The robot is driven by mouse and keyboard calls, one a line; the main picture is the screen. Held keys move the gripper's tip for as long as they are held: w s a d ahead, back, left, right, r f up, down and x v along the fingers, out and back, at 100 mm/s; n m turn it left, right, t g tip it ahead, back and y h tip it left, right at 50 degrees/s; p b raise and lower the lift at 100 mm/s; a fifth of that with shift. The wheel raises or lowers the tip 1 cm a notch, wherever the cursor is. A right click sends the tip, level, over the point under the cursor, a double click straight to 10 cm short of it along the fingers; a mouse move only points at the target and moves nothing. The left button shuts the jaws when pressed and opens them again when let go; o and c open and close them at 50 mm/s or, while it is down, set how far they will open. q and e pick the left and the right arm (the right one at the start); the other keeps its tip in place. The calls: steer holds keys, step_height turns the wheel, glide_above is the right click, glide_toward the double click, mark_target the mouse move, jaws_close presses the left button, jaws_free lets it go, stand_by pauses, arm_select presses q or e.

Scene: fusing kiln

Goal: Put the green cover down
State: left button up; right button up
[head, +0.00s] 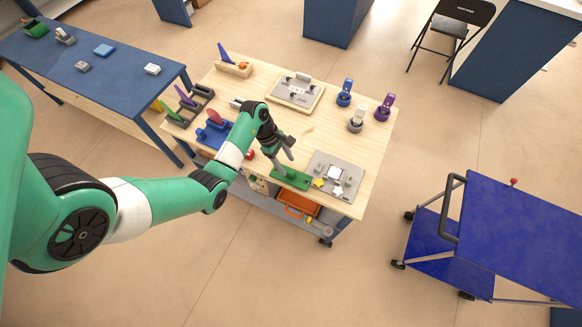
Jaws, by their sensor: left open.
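The green cover (292,180) is a flat green piece at the front edge of the wooden table, left of a grey plate (349,171). My left gripper (284,157) is open just above the cover, with its fingers pointing down toward it. I cannot tell whether the fingertips touch the cover. My right gripper is out of view.
A second grey panel (283,95) lies at the table's back. Blue (345,94), grey (356,121) and purple (384,108) upright pieces stand at the right. Blue and dark holders are left of my arm. A blue cart (525,235) stands right, apart from the table.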

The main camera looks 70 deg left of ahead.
mark_target(290, 172)
arm_select(q)
steer(key=b+x, duration=0.1)
steer(key=x, duration=0.4)
steer(key=shift+d+f+b, duration=0.25)
steer(key=shift+f+b, duration=0.05)
steer(key=shift+f, duration=0.1)
jaws_close()
steer(key=shift+r, duration=0.1)
